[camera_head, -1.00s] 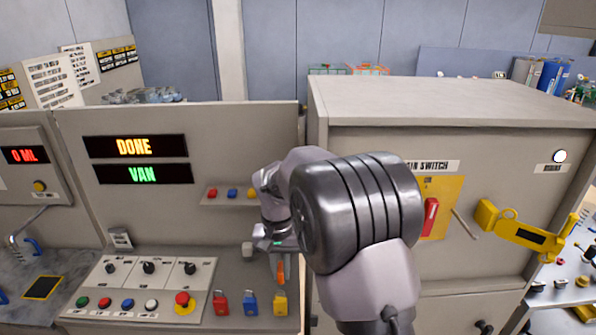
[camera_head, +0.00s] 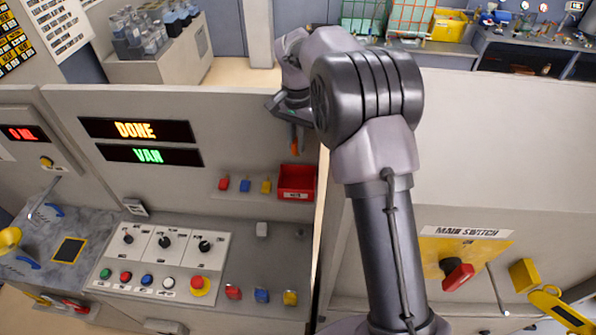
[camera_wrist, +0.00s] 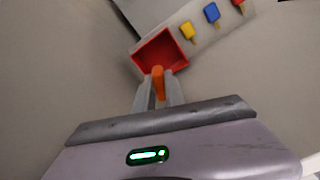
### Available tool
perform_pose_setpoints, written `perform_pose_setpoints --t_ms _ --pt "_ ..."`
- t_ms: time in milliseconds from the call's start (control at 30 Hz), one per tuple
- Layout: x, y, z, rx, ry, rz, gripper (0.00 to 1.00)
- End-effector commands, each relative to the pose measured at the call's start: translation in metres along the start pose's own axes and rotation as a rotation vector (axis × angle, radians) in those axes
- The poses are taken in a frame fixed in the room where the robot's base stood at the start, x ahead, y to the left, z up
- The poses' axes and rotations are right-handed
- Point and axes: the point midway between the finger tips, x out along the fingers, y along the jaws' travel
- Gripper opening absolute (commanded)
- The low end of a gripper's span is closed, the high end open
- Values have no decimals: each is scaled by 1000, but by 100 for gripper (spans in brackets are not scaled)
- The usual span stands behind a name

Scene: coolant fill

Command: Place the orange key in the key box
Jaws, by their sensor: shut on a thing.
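The orange key (camera_head: 294,140) hangs from my gripper (camera_head: 291,120), which is shut on it. In the wrist view the orange key (camera_wrist: 158,80) shows between the two fingertips (camera_wrist: 158,90). The red key box (camera_head: 296,182) is fixed on the panel at the right end of a small shelf, with its open top showing. In the head view the key is above the box and apart from it. In the wrist view the box (camera_wrist: 160,52) lies just beyond the key, and the key's end overlaps its near edge. The box's inside looks empty where it shows.
Red (camera_head: 224,183), blue (camera_head: 245,185) and yellow (camera_head: 265,186) keys stand on the shelf left of the box. A large cabinet (camera_head: 460,150) stands right of the panel.

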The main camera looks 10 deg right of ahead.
Motion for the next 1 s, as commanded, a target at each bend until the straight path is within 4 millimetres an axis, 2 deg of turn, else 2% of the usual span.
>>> perform_pose_setpoints --t_ms 33,100,200,367,500,600,967,1000 --pt "19 1 1 -1 -4 4 0" --pt "44 1 1 0 -4 4 0" --pt "71 1 1 0 -3 2 0" --pt "96 1 1 0 -3 2 0" --pt "125 1 0 -1 -2 2 0" --pt "134 0 0 0 0 0 0" --pt "140 0 0 0 1 0 0" --pt "138 0 0 0 0 0 22"
